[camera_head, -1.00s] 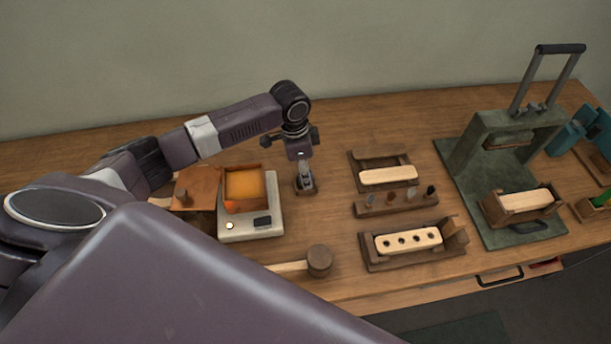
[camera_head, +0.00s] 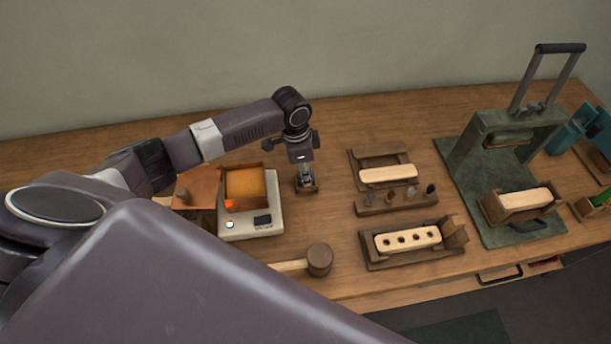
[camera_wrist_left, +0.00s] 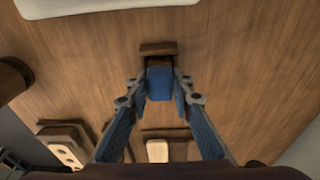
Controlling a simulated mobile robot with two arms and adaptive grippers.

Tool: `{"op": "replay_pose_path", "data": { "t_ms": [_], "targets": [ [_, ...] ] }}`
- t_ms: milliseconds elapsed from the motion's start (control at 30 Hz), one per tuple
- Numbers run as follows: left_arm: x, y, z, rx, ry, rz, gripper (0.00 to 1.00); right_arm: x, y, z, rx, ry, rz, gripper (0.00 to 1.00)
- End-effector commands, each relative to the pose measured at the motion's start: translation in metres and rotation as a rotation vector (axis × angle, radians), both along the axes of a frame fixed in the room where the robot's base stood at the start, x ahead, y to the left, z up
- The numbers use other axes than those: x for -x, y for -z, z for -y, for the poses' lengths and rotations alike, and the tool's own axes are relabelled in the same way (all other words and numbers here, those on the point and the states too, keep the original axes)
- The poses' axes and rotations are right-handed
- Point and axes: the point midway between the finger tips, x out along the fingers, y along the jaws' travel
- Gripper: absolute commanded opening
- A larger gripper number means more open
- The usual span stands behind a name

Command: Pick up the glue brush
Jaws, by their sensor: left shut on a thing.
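The glue brush shows in the left wrist view as a blue block-like handle (camera_wrist_left: 160,83) between my left fingertips, in front of a small dark wooden holder (camera_wrist_left: 158,48). My left gripper (camera_head: 305,176) points down at that holder, which also shows in the head view (camera_head: 307,189). In the left wrist view the two fingers (camera_wrist_left: 160,92) are closed against the sides of the blue handle. The lower part of the brush is hidden, and I cannot tell whether it is still seated in the holder. My right gripper is not in view.
A pale device (camera_head: 250,230) with an open orange-lined box (camera_head: 245,187) stands left of the holder. A mallet (camera_head: 319,260) lies in front. Wooden trays with pale blocks (camera_head: 408,238), a small tuft rack (camera_head: 398,204) and a green press (camera_head: 505,135) stand to the right.

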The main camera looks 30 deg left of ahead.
Motion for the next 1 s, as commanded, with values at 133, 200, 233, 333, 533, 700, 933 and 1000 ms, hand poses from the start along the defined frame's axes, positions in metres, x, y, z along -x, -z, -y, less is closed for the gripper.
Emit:
{"op": "replay_pose_path", "data": {
  "t_ms": [133,200,233,333,533,700,933,1000],
  "targets": [
    [-0.001,-0.004,0.0,0.0,0.0,0.001,0.0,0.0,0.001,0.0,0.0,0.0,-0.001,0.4],
    [-0.001,-0.009,0.0,0.0,0.0,0.002,0.0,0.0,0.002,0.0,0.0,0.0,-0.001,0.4],
    [-0.001,-0.012,0.0,0.0,0.0,0.003,0.0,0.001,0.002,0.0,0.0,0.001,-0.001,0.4],
    [-0.002,-0.026,-0.001,-0.001,0.001,0.004,0.0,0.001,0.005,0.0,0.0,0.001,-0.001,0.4],
    [-0.002,-0.073,0.0,0.001,0.001,0.007,0.0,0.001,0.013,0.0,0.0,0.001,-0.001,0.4],
    [-0.002,-0.121,0.0,0.0,0.001,0.008,0.0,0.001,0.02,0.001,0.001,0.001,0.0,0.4],
    [-0.001,-0.171,0.0,0.001,0.0,0.004,0.0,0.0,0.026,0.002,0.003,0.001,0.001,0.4],
    [-0.001,-0.181,0.0,0.0,0.0,0.003,0.0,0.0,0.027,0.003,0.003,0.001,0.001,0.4]
  ]
}}
